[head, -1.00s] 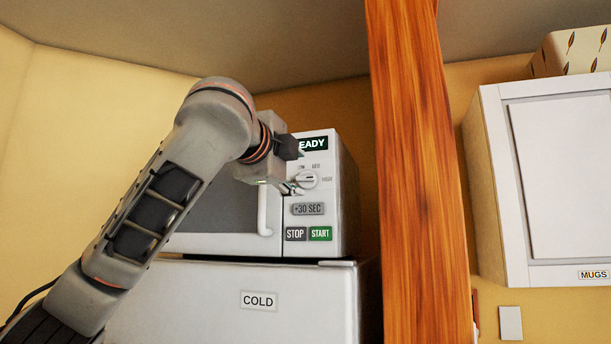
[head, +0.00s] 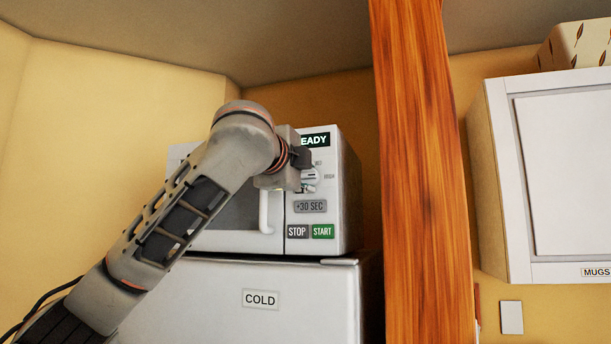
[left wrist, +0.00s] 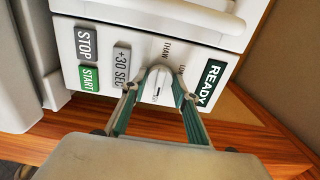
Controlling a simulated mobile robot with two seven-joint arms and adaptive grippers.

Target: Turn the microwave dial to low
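The white microwave (head: 345,190) stands on the fridge marked COLD, and its door is closed. Its round pale dial (left wrist: 158,86) sits on the control panel between the READY display and the +30 SEC button. In the head view the dial (head: 311,175) is partly covered by my left gripper (head: 306,184). In the left wrist view the left gripper's (left wrist: 156,84) two green-grey fingers stand apart, one on each side of the dial. Whether they touch it is hard to tell. The exact dial setting is unclear. My right gripper is out of view.
The STOP button (head: 297,232) and START button (head: 322,231) are below the dial. The microwave door handle (head: 265,212) is close to the left of the panel. A wooden post (head: 425,170) rises to the right, with a white MUGS cabinet (head: 570,180) beyond it.

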